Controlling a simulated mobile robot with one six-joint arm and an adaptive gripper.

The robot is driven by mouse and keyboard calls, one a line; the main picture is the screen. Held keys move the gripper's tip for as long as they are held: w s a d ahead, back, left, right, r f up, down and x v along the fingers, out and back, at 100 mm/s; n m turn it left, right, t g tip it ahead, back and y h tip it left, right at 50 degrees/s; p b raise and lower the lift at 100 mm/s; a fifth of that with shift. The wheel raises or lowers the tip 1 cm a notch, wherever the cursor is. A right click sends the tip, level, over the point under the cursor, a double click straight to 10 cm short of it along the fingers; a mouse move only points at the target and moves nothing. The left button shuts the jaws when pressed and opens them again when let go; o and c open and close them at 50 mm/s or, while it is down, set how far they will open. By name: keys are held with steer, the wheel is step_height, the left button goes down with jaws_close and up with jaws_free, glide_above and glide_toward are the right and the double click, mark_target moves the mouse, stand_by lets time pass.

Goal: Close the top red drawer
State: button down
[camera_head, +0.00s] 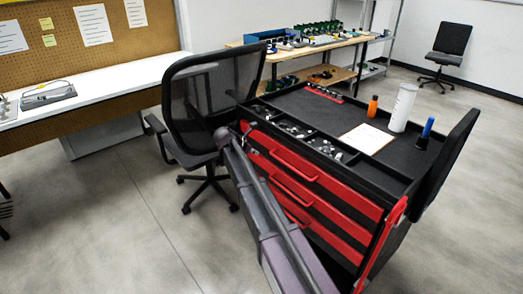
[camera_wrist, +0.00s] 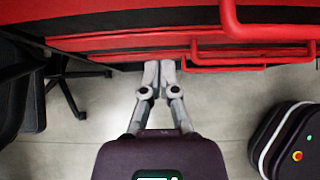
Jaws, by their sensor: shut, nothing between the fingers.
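The top red drawer (camera_head: 344,190) is the uppermost of several red drawer fronts on a black and red tool cart (camera_head: 312,103) in the head view. Its red bar handle (camera_head: 291,164) faces my side. Its front looks about in line with the ones below; I cannot tell if a small gap remains. My arm crosses the left part of the fronts and hides my fingertips there. In the wrist view, my gripper (camera_wrist: 159,66) is shut and empty, its tips by the lower edge of the red fronts. Red handles (camera_wrist: 262,31) show at the upper right; contact is unclear.
A black office chair (camera_head: 208,108) stands close to the cart's left side. The cart top carries an orange bottle (camera_head: 372,106), a white cylinder (camera_head: 402,108), a paper sheet (camera_head: 366,139) and small metal parts in front compartments. The grey floor (camera_head: 110,225) at the left is clear.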

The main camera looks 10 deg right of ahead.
steer(key=p+v, duration=0.4)
steer(key=v, duration=0.3)
steer(key=shift+s, duration=0.1)
stand_by(0.4)
steer(key=s+d+f+m+g+y, duration=0.25)
steer(key=s+d+m, duration=0.25)
steer(key=s+m, duration=0.45)
steer(key=s+d+f+m+g+y, duration=0.1)
steer(key=s+d+m+y, duration=0.25)
steer(key=s+m, duration=0.65)
steer(key=s+d+f+m+g+y, duration=0.2)
steer(key=s+d+m, duration=0.3)
steer(key=s, duration=0.9)
step_height(320, 180, up, 19)
steer(key=p, duration=1.9)
steer(key=shift+w, duration=0.4)
